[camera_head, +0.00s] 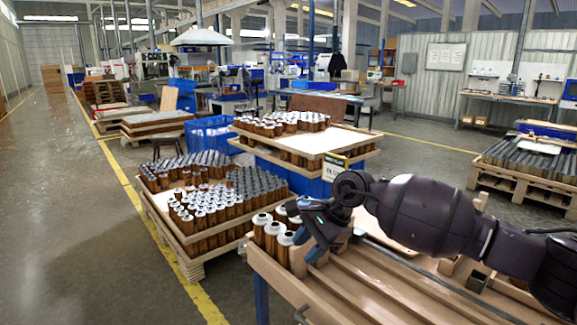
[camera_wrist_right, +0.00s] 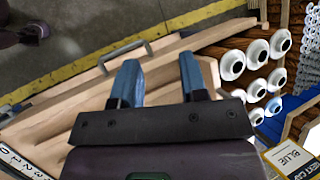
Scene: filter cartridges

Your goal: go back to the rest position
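My right arm reaches in from the right in the head view. Its gripper (camera_head: 306,236) is over the left end of the wooden bench tray, close beside a few white-capped brown cartridges (camera_head: 271,237). In the right wrist view the gripper (camera_wrist_right: 159,82) has its two blue fingers apart with nothing between them, above the bare wooden slats of the tray. The cartridges (camera_wrist_right: 233,65) lie to the right of the fingers in that view, apart from them. My left gripper is not in view.
The slatted wooden tray (camera_head: 345,300) has a metal handle at its left end. Behind it stand a pallet of many cartridges (camera_head: 190,245) and a blue crate (camera_head: 300,180) topped by another tray. A label card (camera_head: 334,167) stands near my arm. The floor at left is clear.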

